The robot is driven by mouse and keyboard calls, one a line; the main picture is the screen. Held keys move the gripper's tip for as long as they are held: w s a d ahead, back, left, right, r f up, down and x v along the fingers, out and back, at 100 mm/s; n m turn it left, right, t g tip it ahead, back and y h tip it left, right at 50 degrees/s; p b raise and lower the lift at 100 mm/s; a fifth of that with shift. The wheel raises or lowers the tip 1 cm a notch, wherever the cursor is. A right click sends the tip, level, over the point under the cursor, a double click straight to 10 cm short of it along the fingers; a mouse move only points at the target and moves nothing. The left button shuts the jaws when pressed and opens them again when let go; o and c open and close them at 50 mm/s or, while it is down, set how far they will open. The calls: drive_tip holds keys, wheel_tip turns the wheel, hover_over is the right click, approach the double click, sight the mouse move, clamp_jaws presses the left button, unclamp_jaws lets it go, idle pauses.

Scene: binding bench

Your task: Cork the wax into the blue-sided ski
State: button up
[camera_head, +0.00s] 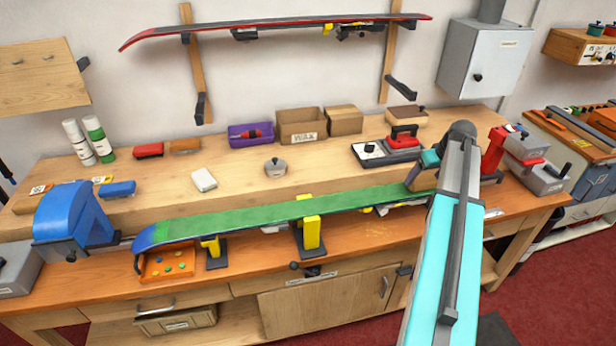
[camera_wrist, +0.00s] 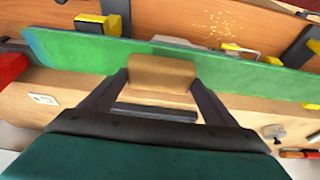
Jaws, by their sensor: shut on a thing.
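The blue-sided ski (camera_head: 270,211) lies base up along the bench front, green on top with a blue tip at the left. Yellow-jawed supports (camera_head: 311,232) hold it. In the wrist view its green base (camera_wrist: 80,55) crosses the picture. My gripper (camera_head: 420,180) is over the ski's right part. It is shut on a tan cork block (camera_wrist: 160,73), which sits between the two dark fingers (camera_wrist: 160,88). The cork overlaps the green base in the wrist view; I cannot tell whether it touches.
A red-edged ski (camera_head: 280,22) hangs on the wall rack. A red iron (camera_head: 403,138), cardboard boxes (camera_head: 301,126), a purple tray (camera_head: 250,135) and a small pot (camera_head: 276,167) stand on the bench behind the ski. A blue machine (camera_head: 72,215) stands by the ski's tip.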

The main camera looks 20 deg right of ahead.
drive_tip(key=d, duration=0.9)
drive_tip(key=shift+s+d, duration=0.1)
drive_tip(key=shift+s, duration=0.25)
wheel_tip(320, 180, up, 8)
drive_tip(key=p, duration=0.3)
drive_tip(key=shift+a, duration=0.2)
drive_tip(key=shift+a, duration=0.1)
drive_tip(key=w+a+f+b, duration=0.1)
drive_tip(key=w+a+b, duration=0.25)
drive_tip(key=a, duration=1.05)
drive_tip(key=w+a+b, duration=0.2)
drive_tip(key=w+a, duration=0.3)
drive_tip(key=a, duration=0.9)
drive_tip(key=s+a+b, duration=0.1)
drive_tip(key=a+b, duration=0.2)
drive_tip(key=a, duration=1)
drive_tip(key=s+a+f+b, duration=0.1)
drive_tip(key=s+a+b, duration=0.1)
drive_tip(key=a, duration=1.1)
drive_tip(key=shift+f+n+b, duration=0.2)
drive_tip(key=shift+n+b, duration=0.2)
drive_tip(key=shift+d, duration=0.1)
